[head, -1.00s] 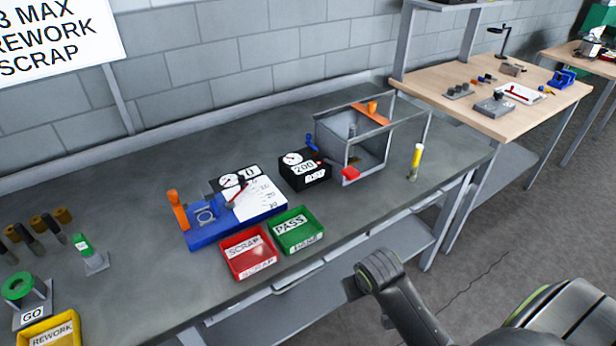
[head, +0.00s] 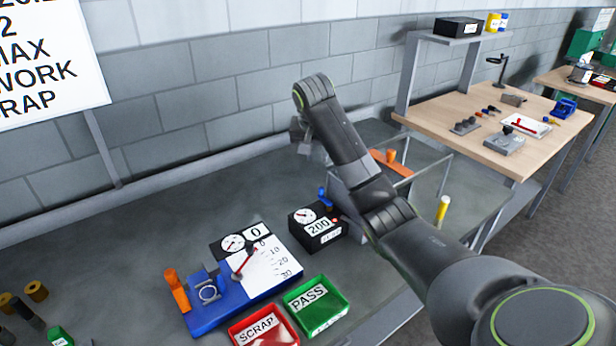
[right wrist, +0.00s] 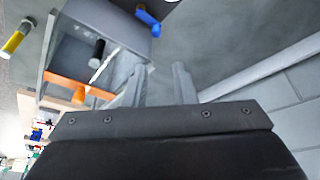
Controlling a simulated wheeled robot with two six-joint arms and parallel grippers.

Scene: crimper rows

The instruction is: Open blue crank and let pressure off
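The blue crank (head: 324,197) sits beside the black gauge box (head: 318,228), which has a dial and reads 200. In the right wrist view a blue piece, seemingly this crank (right wrist: 147,19), shows near the top, beyond the fingers. My right gripper (head: 301,140) is raised above the back of the bench, near the wall and apart from the crank. In the right wrist view its two fingers (right wrist: 159,86) stand apart with nothing between them. My left gripper is not in view.
A clear-walled grey chamber (right wrist: 75,50) with an orange bar stands right of the gauge box, partly behind my right arm. A blue fixture (head: 210,315) with an orange handle, a red SCRAP tray (head: 262,331) and a green PASS tray (head: 317,307) lie left and in front. A yellow-topped tool (head: 442,208) stands at right.

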